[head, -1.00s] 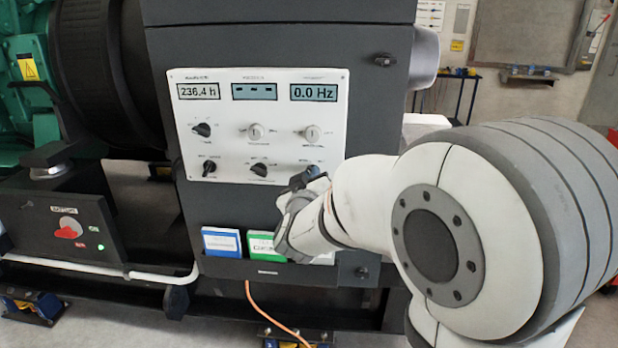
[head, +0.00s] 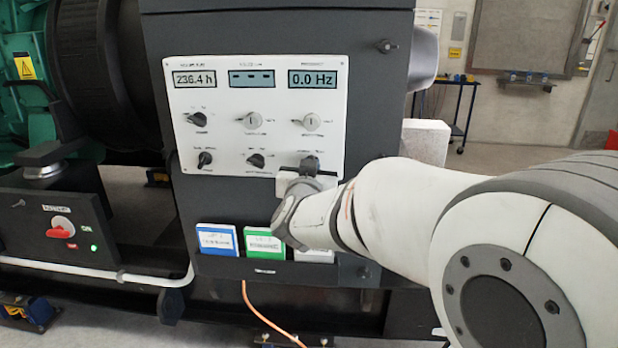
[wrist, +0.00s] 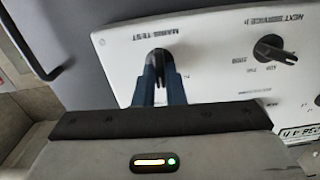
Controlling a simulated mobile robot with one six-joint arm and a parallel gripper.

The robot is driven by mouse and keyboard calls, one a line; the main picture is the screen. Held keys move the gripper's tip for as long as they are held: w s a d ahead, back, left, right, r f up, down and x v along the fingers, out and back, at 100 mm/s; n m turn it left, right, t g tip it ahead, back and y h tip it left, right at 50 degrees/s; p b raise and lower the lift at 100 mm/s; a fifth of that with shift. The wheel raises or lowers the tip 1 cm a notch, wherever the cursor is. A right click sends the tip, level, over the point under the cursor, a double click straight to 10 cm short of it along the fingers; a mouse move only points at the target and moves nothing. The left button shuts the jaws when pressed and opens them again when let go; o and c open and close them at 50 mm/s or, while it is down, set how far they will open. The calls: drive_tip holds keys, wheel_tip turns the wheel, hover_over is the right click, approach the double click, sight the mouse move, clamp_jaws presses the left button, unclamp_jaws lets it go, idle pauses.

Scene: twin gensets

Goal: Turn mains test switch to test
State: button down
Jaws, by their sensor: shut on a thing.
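The mains test switch is a small black knob at the lower right of the white control panel (head: 228,140). In the head view my gripper (head: 309,165) covers most of it. In the wrist view the knob (wrist: 158,56) shows below its "MAINS TEST" label, between the blue fingers of my gripper (wrist: 159,76). My gripper is shut on the knob. The fingers hide part of it and its position marks, so I cannot tell which position it points to.
Blue (head: 218,241) and green (head: 264,245) booklets stand in a holder below the panel. A red battery switch (head: 61,228) is at far left.

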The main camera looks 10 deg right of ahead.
drive_tip(key=m+b, duration=0.3)
drive_tip(key=m, duration=0.2)
drive_tip(key=shift+d+f, duration=0.1)
idle(0.5)
drive_tip(key=c, duration=1.5)
unclamp_jaws()
drive_tip(key=p+v, duration=0.1)
drive_tip(key=v, duration=0.7)
